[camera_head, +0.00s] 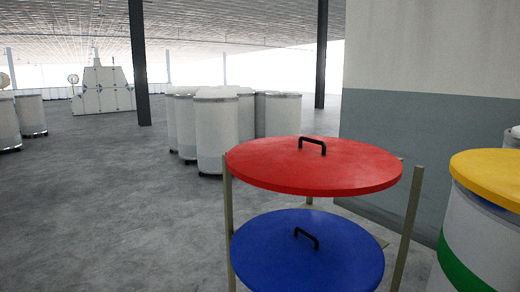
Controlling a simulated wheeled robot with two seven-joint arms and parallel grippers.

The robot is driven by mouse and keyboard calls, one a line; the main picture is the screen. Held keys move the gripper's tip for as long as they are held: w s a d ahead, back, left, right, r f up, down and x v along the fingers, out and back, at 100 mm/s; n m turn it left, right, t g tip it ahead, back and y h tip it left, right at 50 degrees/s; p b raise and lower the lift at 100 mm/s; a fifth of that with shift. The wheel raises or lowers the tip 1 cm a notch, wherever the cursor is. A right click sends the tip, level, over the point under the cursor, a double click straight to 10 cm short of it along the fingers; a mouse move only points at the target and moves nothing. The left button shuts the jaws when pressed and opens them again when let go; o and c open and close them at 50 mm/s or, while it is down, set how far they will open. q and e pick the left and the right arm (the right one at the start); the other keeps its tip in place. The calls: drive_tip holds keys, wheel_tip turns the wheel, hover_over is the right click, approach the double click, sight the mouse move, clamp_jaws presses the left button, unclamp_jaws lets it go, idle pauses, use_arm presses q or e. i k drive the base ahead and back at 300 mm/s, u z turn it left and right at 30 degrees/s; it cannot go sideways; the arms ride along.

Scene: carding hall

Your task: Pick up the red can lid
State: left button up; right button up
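The red can lid (345,172) is a flat round disc with a black bar handle (312,145) on its top. It lies level on the upper tier of a rack (409,228), right of the middle in the head view. Neither of my grippers shows in this view.
A blue lid (270,262) with a black handle lies on the tier below. A can with a yellow lid (492,168) stands at the right, near a grey and white wall (430,110). White cans (217,135) stand behind.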

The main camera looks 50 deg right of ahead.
sight(303, 166)
drive_tip(key=i, duration=3.05)
drive_tip(key=z, duration=3.15)
